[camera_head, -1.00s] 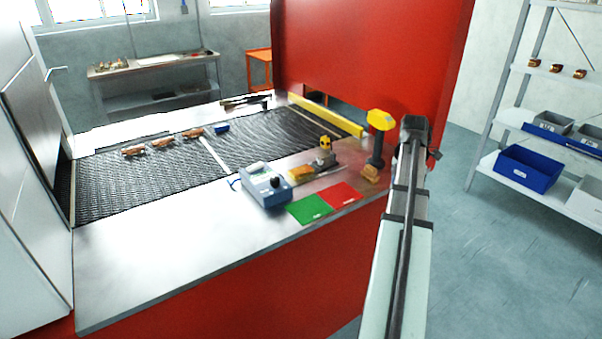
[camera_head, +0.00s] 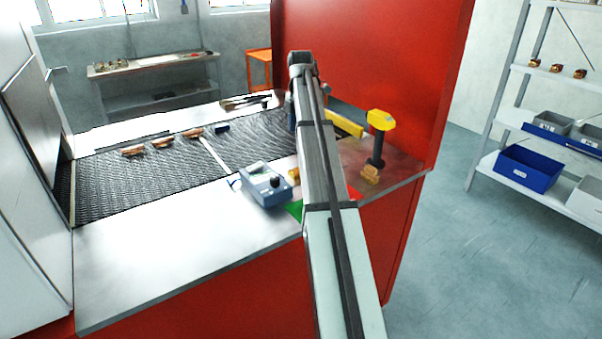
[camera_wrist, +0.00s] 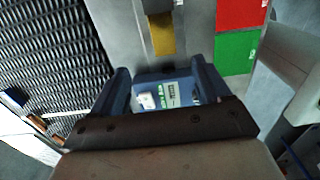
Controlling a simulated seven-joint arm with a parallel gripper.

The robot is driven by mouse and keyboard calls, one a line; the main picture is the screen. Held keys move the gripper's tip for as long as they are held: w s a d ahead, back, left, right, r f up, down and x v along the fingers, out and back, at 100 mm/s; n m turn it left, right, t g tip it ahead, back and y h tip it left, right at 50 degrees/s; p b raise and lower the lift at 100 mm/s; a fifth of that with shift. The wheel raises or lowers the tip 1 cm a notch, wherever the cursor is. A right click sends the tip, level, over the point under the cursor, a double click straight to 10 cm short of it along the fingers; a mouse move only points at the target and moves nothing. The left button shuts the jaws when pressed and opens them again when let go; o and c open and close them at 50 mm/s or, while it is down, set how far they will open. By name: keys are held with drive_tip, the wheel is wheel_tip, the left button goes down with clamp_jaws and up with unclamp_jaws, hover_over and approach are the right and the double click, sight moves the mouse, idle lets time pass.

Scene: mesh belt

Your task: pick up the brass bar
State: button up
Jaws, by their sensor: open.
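The brass bar (camera_wrist: 162,34) shows in the wrist view as a short gold block on the metal worktop, at the top centre. In the head view only its left end (camera_head: 294,175) shows beside the blue meter; my arm hides the rest. My gripper (camera_wrist: 161,76) is open, its two dark fingers spread with nothing held between them. It is above the blue meter (camera_wrist: 172,94), whose face shows between the fingers. The bar lies beyond the fingertips in the wrist view. In the head view my arm hides the gripper.
Green (camera_wrist: 235,53) and red (camera_wrist: 240,13) pads lie beside the bar. A yellow-headed tool (camera_head: 380,120) stands at the worktop's right. Copper-coloured parts (camera_head: 163,142) lie on the mesh belt (camera_head: 120,185). The red housing (camera_head: 390,60) rises behind. The front-left worktop (camera_head: 150,250) is clear.

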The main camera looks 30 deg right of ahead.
wheel_tip(320, 180, down, 9)
drive_tip(key=shift+a+r, duration=0.1)
drive_tip(key=shift+r, duration=0.1)
drive_tip(key=shift+s+f, duration=0.15)
drive_tip(key=shift+f, duration=1.15)
drive_tip(key=shift+s+f, duration=0.1)
drive_tip(key=shift+f, duration=1.15)
clamp_jaws()
